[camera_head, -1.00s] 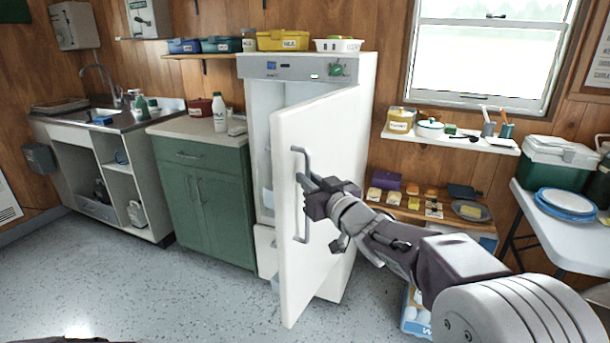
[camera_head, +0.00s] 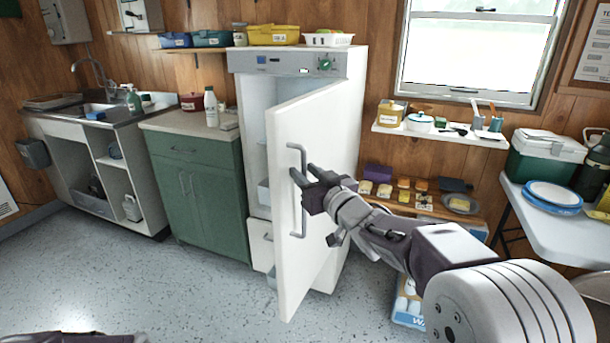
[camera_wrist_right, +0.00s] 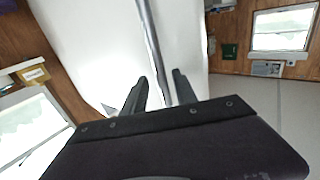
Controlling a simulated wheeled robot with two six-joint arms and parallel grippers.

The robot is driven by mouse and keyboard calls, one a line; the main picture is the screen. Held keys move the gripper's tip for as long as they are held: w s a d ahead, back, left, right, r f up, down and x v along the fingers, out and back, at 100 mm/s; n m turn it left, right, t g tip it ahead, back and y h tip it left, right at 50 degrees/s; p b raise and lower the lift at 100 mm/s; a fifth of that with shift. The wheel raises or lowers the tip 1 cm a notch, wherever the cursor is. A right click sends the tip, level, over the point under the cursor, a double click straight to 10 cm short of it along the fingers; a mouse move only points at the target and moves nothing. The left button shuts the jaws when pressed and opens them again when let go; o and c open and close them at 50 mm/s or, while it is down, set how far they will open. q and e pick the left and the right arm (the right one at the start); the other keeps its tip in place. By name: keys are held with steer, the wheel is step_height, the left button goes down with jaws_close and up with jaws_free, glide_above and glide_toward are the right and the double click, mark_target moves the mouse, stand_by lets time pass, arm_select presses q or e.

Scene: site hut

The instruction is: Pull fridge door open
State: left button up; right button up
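The white fridge (camera_head: 295,62) stands against the wood wall, and its door (camera_head: 312,225) is ajar, swung outward with its inside partly showing on the left. The door has a grey vertical bar handle (camera_head: 303,218). My right gripper (camera_head: 305,176) is at the middle of the handle with its fingers spread. In the right wrist view, the handle (camera_wrist_right: 148,30) runs between the two parted fingertips of the right gripper (camera_wrist_right: 158,80), with gaps showing beside it. My left gripper is not in view; only a dark part of mine shows at the bottom left.
A green cabinet (camera_head: 205,195) stands left of the fridge. Low shelves with food (camera_head: 425,200) and a blue-white pack (camera_head: 408,308) are right of it, behind my right arm. A white table (camera_head: 560,228) is at the far right. The floor (camera_head: 190,285) in front is clear.

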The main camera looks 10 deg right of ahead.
steer(key=shift+s, duration=0.15)
steer(key=p+v, duration=0.2)
steer(key=v, duration=0.7)
